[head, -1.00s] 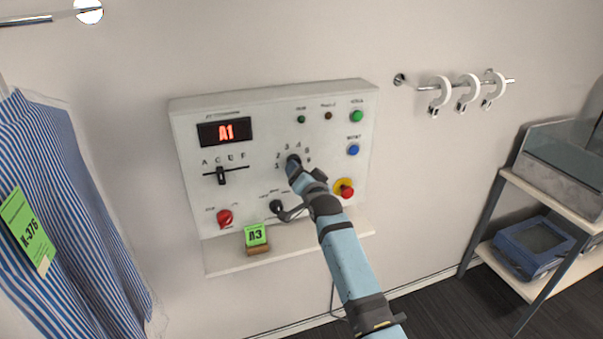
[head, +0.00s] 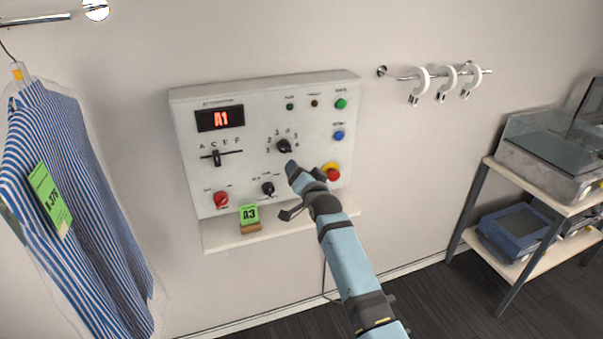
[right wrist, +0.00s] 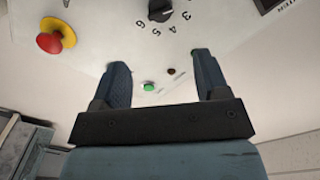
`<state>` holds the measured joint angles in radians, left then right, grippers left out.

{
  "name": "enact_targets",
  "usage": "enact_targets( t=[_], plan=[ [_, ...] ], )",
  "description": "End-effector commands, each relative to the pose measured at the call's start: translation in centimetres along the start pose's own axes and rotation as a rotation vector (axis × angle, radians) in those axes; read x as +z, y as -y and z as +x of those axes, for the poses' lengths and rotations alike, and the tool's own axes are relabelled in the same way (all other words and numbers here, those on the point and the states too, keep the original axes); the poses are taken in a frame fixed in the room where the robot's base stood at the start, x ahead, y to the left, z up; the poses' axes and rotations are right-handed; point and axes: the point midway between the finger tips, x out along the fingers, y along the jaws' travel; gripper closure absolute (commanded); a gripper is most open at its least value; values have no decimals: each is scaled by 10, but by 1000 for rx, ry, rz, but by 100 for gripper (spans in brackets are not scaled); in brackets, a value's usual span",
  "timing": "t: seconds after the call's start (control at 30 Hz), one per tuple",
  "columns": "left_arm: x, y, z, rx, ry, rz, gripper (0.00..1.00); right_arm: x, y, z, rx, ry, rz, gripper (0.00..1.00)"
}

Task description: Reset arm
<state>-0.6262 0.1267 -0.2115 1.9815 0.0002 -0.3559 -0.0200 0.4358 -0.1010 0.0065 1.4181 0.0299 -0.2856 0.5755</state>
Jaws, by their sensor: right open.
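My right arm comes in from below in the head view, and its gripper (head: 291,175) is just in front of the control panel (head: 312,185), below the black numbered knob (head: 284,146). In the right wrist view my right gripper (right wrist: 160,75) is open, with nothing between its fingers. The knob (right wrist: 160,10) shows beyond the fingers at the top, apart from them. The panel display (head: 220,119) reads A1. My left gripper is not in view.
A green A3 tag (head: 249,212) stands on the shelf (head: 225,238) under the panel. A red stop button (head: 333,173) is right of my gripper. A striped shirt (head: 75,190) hangs left. White hooks (head: 447,78) and a shelving rack (head: 520,185) are right.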

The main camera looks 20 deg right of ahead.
Motion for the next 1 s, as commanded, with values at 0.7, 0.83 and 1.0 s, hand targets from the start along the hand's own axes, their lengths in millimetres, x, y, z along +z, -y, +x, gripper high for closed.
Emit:
enact_targets(
  t=[0.7,0.83,1.0],
  plan=[
    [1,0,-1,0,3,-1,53,147,-115,-197,85,263,-379,32],
    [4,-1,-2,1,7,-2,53,184,-134,-277,80,369,-498,32],
    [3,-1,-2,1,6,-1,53,218,-142,-377,52,504,-628,32]
  ],
)
